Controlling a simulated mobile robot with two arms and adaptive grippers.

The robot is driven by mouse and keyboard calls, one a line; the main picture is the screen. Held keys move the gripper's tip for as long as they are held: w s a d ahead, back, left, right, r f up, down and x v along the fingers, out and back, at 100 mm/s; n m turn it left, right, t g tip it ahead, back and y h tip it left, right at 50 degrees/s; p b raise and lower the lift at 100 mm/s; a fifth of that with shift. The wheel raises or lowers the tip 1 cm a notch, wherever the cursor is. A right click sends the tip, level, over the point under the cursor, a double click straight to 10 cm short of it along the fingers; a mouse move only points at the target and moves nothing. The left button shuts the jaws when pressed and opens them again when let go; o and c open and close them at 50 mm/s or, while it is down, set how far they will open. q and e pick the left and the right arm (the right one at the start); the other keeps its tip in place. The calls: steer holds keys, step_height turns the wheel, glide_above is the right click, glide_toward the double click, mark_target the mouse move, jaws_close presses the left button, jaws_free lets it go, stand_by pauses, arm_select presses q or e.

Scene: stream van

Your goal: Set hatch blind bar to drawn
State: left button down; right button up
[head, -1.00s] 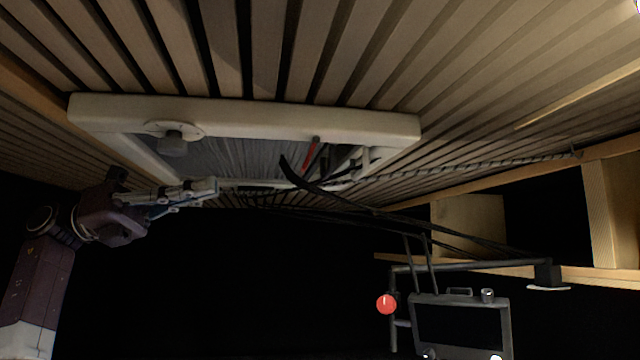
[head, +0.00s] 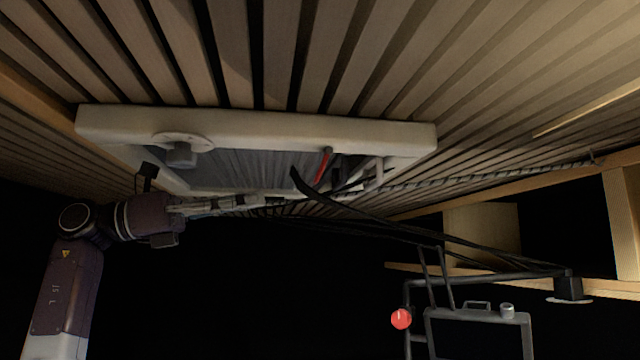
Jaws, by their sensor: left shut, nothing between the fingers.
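A white-framed hatch (head: 300,125) is set in the slatted ceiling. A grey pleated blind (head: 235,170) fills much of its opening, from the left to near the red handle. The blind bar is hard to make out; the hatch's near edge is dark and partly hidden by my left gripper and the cables. My left gripper (head: 250,202) is at that near edge, below the blind, pointing right. Its fingers are shut with nothing seen between them. I cannot tell whether they touch the bar. My right gripper is out of view.
A round knob (head: 182,152) sits on the hatch frame's left part. A red handle (head: 322,167) and black cables (head: 400,228) hang at its right. A monitor (head: 478,335) on a dark bracket and a red knob (head: 401,319) stand lower right. The lower middle is dark.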

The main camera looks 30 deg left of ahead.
mark_target(337, 185)
arm_select(q)
steer(key=p+x, duration=0.4)
steer(key=x, duration=0.8)
steer(key=shift+d, duration=0.1)
